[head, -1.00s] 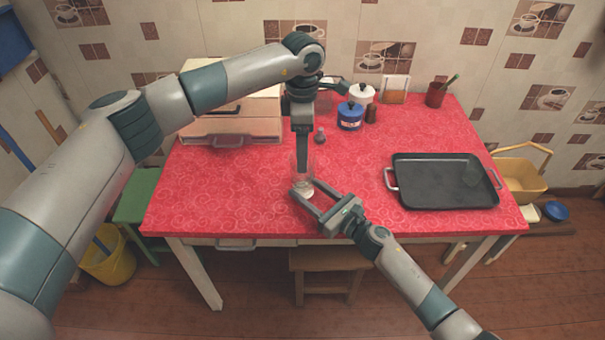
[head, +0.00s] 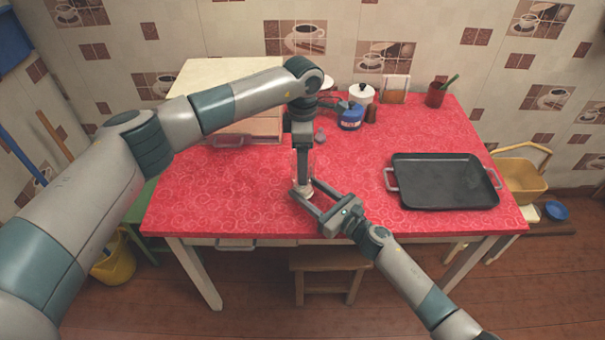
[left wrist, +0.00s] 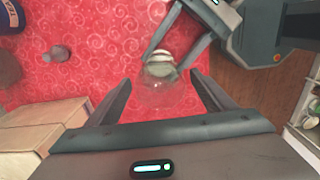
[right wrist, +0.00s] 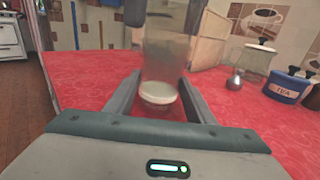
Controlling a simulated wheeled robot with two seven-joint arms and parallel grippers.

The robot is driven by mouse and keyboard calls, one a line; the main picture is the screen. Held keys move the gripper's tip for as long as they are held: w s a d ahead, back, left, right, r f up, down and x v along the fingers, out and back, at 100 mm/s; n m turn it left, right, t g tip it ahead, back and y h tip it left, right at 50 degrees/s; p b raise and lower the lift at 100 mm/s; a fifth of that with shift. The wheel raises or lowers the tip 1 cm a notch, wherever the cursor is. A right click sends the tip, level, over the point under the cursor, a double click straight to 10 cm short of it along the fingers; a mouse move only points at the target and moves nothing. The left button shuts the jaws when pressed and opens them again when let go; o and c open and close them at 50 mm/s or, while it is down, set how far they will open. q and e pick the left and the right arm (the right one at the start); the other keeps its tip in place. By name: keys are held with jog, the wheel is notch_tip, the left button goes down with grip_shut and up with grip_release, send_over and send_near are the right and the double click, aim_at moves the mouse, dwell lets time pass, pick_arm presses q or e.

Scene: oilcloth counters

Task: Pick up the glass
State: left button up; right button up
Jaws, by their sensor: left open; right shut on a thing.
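The clear glass (head: 306,187) stands upright on the red table near its front edge, with a pale layer at its bottom. My right gripper (head: 302,192) is low at the table and shut on the glass, one finger on each side. The glass also shows between those fingers in the right wrist view (right wrist: 165,65). My left gripper (head: 302,172) points down from above over the glass. It is open, and the left wrist view shows the glass (left wrist: 158,92) between its spread fingers (left wrist: 160,82). I cannot tell whether the left fingers touch it.
A black tray (head: 440,198) lies at the right of the table. A wooden drawer box (head: 265,128) is at the back left. The table (head: 215,200) is clear left of the glass.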

dwell(0.3)
pick_arm(q)
jog(key=c, duration=1.6)
jog(key=shift+c, duration=0.2)
jog(key=shift+r, duration=0.15)
notch_tip(320, 180, up, 10)
pick_arm(e)
jog(key=o, duration=1.3)
